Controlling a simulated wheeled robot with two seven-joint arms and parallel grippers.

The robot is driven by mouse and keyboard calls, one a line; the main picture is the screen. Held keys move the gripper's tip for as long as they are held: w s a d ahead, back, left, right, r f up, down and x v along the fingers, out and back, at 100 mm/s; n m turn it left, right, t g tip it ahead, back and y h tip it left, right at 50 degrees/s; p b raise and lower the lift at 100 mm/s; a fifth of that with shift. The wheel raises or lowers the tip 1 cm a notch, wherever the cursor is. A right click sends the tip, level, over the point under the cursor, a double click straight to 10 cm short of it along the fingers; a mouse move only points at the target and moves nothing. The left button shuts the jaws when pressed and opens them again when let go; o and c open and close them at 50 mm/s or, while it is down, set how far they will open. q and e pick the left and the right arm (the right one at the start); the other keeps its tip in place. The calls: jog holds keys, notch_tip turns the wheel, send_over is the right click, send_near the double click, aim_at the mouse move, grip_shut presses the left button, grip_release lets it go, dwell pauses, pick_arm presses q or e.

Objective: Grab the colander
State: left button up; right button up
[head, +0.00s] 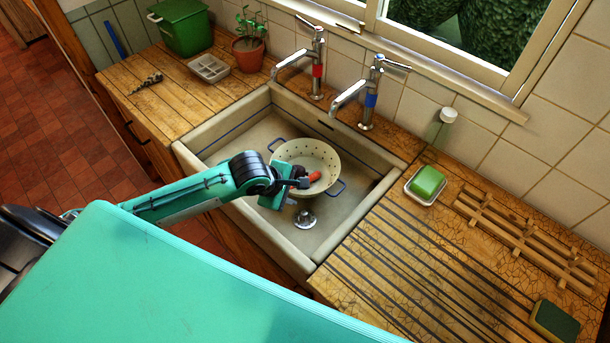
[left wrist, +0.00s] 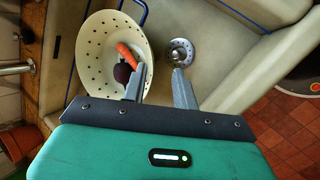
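The colander (head: 318,158) is cream with small holes and two blue handles. It stands in the sink, and it also shows in the left wrist view (left wrist: 93,60). A carrot (left wrist: 127,52) and a dark round item (left wrist: 123,72) lie inside it. My left gripper (head: 303,183) is over the colander's near side. In the left wrist view its two fingers (left wrist: 160,78) are apart, one over the colander's inside and one beyond its rim. Nothing is visibly held, and I cannot tell whether they touch the rim. My right gripper is not in view.
The colander is inside the sink (head: 245,110), whose walls surround it, near a metal drain (head: 305,219). Two taps (head: 313,65) rise behind. A potted plant (head: 248,55), a green bin (head: 182,27), a soap dish (head: 425,186) and a wooden rack (head: 525,238) stand on the counters.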

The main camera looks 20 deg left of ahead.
aim_at(306, 194)
pick_arm(q)
jog(key=w+f+n, duration=0.1)
jog(key=w+f, duration=0.1)
jog(key=w+f+n+p, duration=0.1)
jog(key=w+f, duration=0.1)
jog(key=f, duration=0.1)
jog(key=w+f+n+p, duration=0.1)
jog(key=w+f, duration=0.1)
jog(key=shift+a+f+n, duration=0.2)
jog(key=shift+f+n, duration=0.05)
jog(key=shift+n, duration=0.05)
jog(key=p+x, duration=0.1)
jog(key=x, duration=0.2)
jog(key=shift+s+f+p, duration=0.1)
jog(key=shift+f+p, duration=0.1)
jog(key=shift+p, duration=0.1)
jog(key=shift+d+f, duration=0.1)
jog(key=shift+f, duration=0.45)
jog(key=shift+w, duration=0.25)
grip_shut()
